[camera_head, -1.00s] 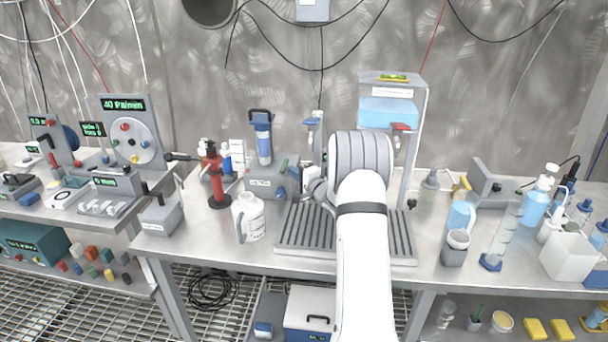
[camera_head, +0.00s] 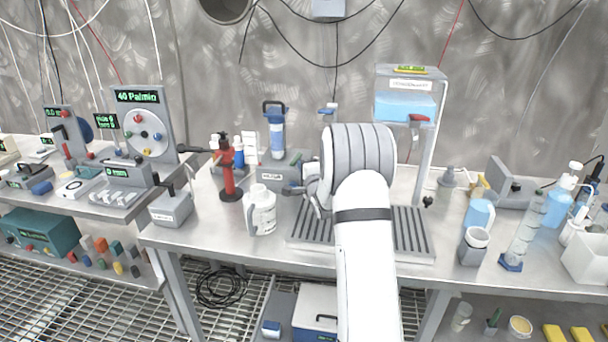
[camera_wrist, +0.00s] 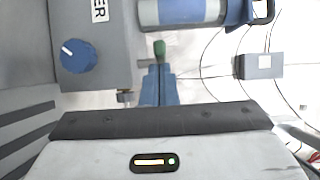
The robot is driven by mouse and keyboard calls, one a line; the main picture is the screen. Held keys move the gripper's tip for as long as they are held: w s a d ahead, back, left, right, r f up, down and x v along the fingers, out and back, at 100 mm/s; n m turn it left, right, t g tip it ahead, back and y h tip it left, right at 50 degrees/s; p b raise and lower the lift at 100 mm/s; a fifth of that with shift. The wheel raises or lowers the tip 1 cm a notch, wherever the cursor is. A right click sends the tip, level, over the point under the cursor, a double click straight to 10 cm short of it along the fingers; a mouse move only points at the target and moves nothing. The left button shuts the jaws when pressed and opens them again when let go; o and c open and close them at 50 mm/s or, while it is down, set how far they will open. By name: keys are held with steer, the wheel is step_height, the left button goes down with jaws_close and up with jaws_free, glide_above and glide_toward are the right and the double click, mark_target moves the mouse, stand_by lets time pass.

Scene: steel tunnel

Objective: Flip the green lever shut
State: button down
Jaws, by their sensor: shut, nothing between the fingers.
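The green lever (camera_wrist: 159,48) shows in the wrist view as a small green tip just beyond my fingertips, between a grey box (camera_wrist: 115,45) and a clear, blue-ended cylinder (camera_wrist: 185,12). My gripper (camera_wrist: 158,72) is shut and empty, its blue-grey fingers pointing at the lever; whether they touch it I cannot tell. In the head view the grey box (camera_head: 262,180) stands at the back of the bench, with the blue-capped cylinder (camera_head: 277,135) above it.
A blue knob (camera_wrist: 78,56) sits on the grey box. A ribbed tray (camera_head: 411,232) lies under my arm. A frame with a blue tank (camera_head: 404,107) rises to the right.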

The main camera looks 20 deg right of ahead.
steer(key=shift+w+a+b, duration=0.55)
steer(key=shift+a+b, duration=0.25)
steer(key=shift+a, duration=0.15)
steer(key=shift+w+a+b, duration=0.55)
steer(key=shift+a+b, duration=0.25)
steer(key=shift+a, duration=0.1)
steer(key=shift+w, duration=0.15)
steer(key=s+a+b, duration=0.1)
steer(key=s+a, duration=0.4)
steer(key=s, duration=0.7)
steer(key=shift+s+b, duration=0.15)
steer(key=shift+b, duration=0.25)
